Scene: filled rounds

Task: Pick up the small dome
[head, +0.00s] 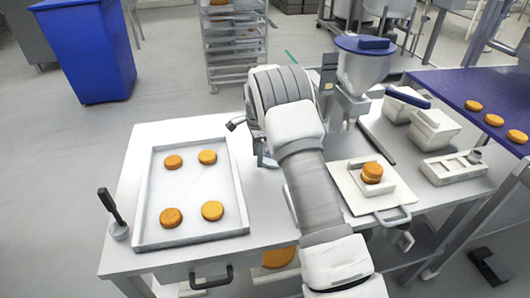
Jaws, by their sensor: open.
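No separate thing is clearly a small dome. The likeliest is the rounded top piece of an orange-brown stack (372,170) on a white square plate, right of my arm. Flat-looking orange rounds (207,157) lie apart in a shallow white tray (190,242) on the left of the table. My gripper (266,160) is mostly hidden behind my own arm; only a small grey part shows between the tray and the arm, above the table. It is open, and I see nothing held in it. It is left of the stack and apart from it.
A black-handled tool (112,211) stands at the table's left edge. A hopper machine (363,70) stands behind the stack, with white containers (433,130) to its right. A blue belt (460,86) carries several rounds. A blue bin (92,55) stands behind on the floor.

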